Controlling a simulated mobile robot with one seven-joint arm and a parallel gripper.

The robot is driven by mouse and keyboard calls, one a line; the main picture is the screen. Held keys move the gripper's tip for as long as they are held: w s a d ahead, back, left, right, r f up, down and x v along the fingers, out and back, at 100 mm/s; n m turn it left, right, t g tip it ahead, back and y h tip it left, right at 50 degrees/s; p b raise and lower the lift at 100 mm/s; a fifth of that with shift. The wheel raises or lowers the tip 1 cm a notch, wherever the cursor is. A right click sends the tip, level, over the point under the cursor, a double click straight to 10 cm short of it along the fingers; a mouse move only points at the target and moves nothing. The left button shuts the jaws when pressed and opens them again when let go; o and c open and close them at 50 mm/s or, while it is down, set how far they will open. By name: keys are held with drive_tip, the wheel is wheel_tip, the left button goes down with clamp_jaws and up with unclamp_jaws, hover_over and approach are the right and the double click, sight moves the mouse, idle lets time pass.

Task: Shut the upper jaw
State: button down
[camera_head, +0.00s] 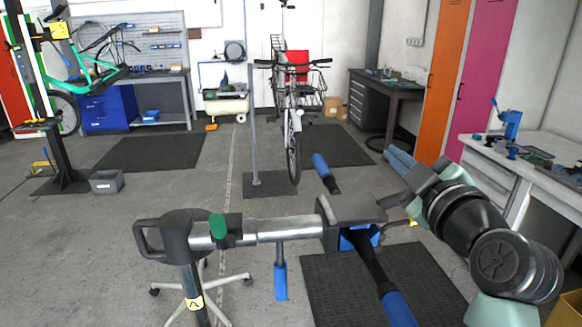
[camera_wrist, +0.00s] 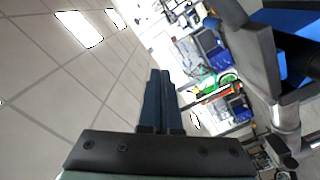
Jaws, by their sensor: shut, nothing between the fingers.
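The clamp head (camera_head: 352,209) of a repair stand is in the middle foreground, a dark grey block at the right end of a silver tube, with blue (camera_head: 360,240) showing below it. Which part is the upper jaw, and how far open it is, I cannot tell clearly. In the wrist view the clamp's dark grey part (camera_wrist: 256,60) and blue parts lie at the right. My gripper (camera_head: 389,153) is shut and empty, right of and above the clamp, apart from it. Its fingers show side by side in the wrist view (camera_wrist: 160,75).
A dark bar with blue ends (camera_head: 400,310) passes by the clamp head. A blue-handled lever (camera_head: 280,280) hangs under the tube. A white workbench (camera_head: 490,170) stands at right, orange and pink lockers (camera_head: 445,80) behind. A bike (camera_head: 292,110) stands further back. Floor at left is mostly clear.

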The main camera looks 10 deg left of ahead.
sight(376, 202)
drive_tip(key=w+d+f+m+b, duration=0.1)
drive_tip(key=d+f+m+b, duration=0.3)
drive_tip(key=f+m+b, duration=0.1)
wheel_tip(376, 202, down, 2)
drive_tip(key=shift+f+m+b, duration=0.25)
drive_tip(key=shift+m+b, duration=0.05)
drive_tip(key=shift+b, duration=0.15)
drive_tip(key=shift+f, duration=0.1)
idle(0.3)
